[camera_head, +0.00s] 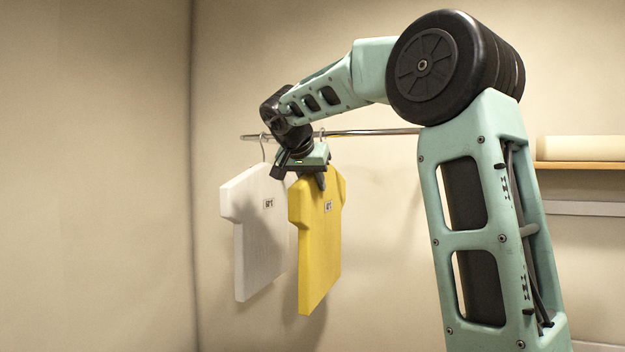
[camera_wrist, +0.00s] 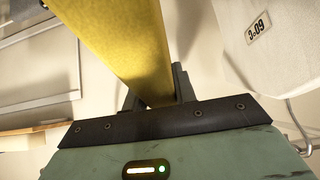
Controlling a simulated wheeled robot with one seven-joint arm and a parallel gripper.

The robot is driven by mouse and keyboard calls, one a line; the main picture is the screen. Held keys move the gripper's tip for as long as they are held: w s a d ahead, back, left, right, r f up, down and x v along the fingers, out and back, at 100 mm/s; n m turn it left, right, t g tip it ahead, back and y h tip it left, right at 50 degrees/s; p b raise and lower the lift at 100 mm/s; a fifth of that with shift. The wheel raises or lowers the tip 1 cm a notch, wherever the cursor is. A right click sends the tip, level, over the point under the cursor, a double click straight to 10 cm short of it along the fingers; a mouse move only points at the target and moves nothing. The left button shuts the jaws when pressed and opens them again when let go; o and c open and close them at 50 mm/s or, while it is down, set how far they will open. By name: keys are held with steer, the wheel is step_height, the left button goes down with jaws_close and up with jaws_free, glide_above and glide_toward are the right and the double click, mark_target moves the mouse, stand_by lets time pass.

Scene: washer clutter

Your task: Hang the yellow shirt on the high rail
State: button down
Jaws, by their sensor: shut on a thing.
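The yellow shirt (camera_head: 320,245) is a stiff, flat shirt shape with a small label near its top. It hangs upright below my gripper (camera_head: 315,180), which is shut on its upper part. In the wrist view the yellow shirt (camera_wrist: 115,40) runs down between the two dark fingers of my gripper (camera_wrist: 157,97). The high rail (camera_head: 380,132) is a thin metal bar crossing behind my arm. A thin hook rises from the yellow shirt to rail height. I cannot tell whether it rests over the rail, since my gripper and wrist partly cover that spot.
A white shirt (camera_head: 255,235) hangs by its hook from the rail's left end, close beside the yellow one. It also shows in the wrist view (camera_wrist: 275,60). A wooden shelf (camera_head: 585,165) is on the right wall. The rail right of the yellow shirt looks clear.

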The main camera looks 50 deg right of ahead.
steer(key=c, duration=1)
jaws_free()
steer(key=shift+c, duration=0.2)
steer(key=b+v, duration=0.2)
steer(key=v, duration=1.5)
steer(key=shift+a, duration=0.25)
steer(key=shift+r, duration=0.1)
